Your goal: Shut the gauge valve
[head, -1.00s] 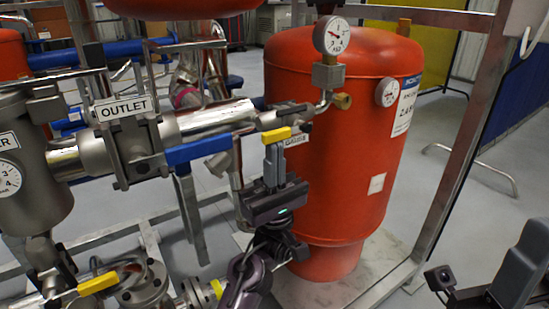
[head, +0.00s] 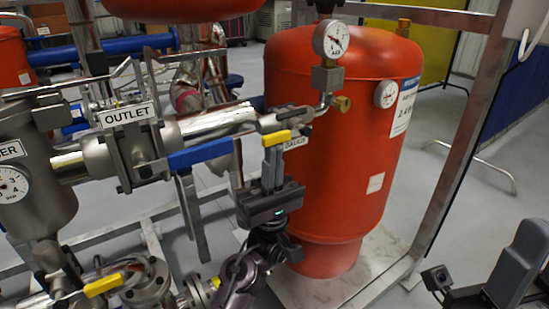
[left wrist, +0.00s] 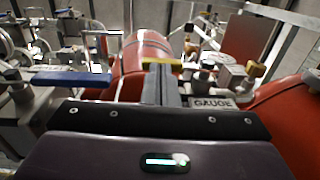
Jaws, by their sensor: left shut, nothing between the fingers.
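The gauge valve's yellow handle (head: 276,138) sits below the pipe that leads to the pressure gauge (head: 331,40). The GAUGE label (head: 296,143) is partly hidden behind it. My left gripper (head: 272,160) points up from below, shut and empty, with its fingertips at or just under the handle. In the left wrist view the yellow handle (left wrist: 163,62) lies across the fingertips (left wrist: 161,80); I cannot tell if they touch. My right gripper (head: 528,255) is partly in view at the lower right; its jaws cannot be made out.
A blue lever (head: 200,154) extends beside the OUTLET label (head: 127,114), left of my left gripper. A red tank (head: 345,150) stands close behind on the right. Another yellow handle (head: 103,284) is at lower left. A steel frame post (head: 462,150) stands right of the tank.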

